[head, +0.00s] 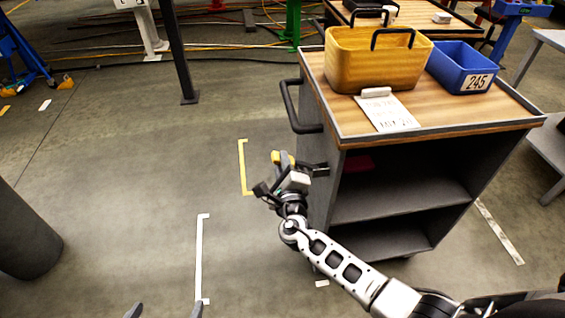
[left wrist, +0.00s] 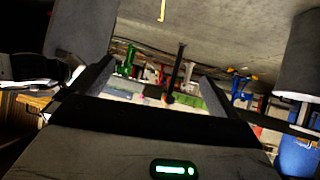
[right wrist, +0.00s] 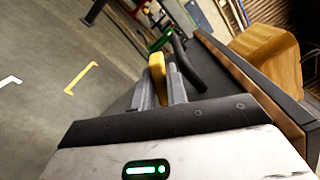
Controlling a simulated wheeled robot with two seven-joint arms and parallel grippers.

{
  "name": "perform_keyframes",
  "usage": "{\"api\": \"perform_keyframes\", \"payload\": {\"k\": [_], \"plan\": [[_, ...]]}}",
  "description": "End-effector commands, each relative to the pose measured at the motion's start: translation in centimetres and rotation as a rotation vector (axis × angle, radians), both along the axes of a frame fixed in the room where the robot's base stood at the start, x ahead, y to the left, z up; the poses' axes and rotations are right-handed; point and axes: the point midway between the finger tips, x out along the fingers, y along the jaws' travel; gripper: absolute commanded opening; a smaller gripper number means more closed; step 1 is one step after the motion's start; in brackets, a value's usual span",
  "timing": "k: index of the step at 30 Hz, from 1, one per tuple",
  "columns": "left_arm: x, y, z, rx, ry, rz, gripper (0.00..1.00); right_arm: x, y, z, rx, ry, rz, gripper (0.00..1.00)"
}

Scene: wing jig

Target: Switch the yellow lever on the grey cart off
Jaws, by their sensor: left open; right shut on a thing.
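The grey cart (head: 450,130) stands at the right in the head view, with a wooden top and open shelves. The yellow lever (head: 277,157) is at its left side, below the black handle; only its upper end shows past my gripper. My right gripper (head: 284,164) is shut on the lever. In the right wrist view the yellow lever (right wrist: 157,66) stands up between the two grey fingertips (right wrist: 160,91). The lever's base is hidden there. My left gripper (head: 166,308) is open and empty over the floor at the bottom edge; its spread fingers show in the left wrist view (left wrist: 152,83).
A yellow basket (head: 370,65), a blue bin (head: 465,68) marked 245 and a paper sheet (head: 390,113) rest on the cart top. The black handle (head: 290,108) sticks out beside my right gripper.

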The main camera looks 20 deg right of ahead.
Motion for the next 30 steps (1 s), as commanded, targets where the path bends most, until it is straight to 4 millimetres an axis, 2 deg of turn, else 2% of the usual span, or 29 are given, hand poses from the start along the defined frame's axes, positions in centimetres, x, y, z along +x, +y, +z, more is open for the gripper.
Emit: {"api": "perform_keyframes", "payload": {"k": [2,3,12,16,20,30], "plan": [[0.0,0.0,0.0,0.0,0.001,0.0,1.0,0.0,0.0,-0.1,-0.009,0.002,0.001,0.0],[0.0,0.0,-0.1,0.0,0.001,0.0,1.0,0.0,0.0,-0.1,-0.009,0.002,0.001,0.23],[-0.1,0.0,-0.1,0.0,0.002,0.0,1.0,-0.1,0.0,-0.1,-0.005,0.002,0.002,0.24],[-0.1,0.0,0.1,0.002,0.003,-0.001,1.0,-1.0,0.2,-0.1,-0.004,0.004,0.003,0.24],[-0.1,0.1,0.4,0.007,0.003,-0.001,1.0,-3.3,0.5,-0.1,-0.003,0.004,0.003,0.24],[-0.4,0.2,-0.2,0.019,0.019,-0.004,1.0,-11.4,1.7,-0.2,-0.004,0.005,0.002,0.24]]}}
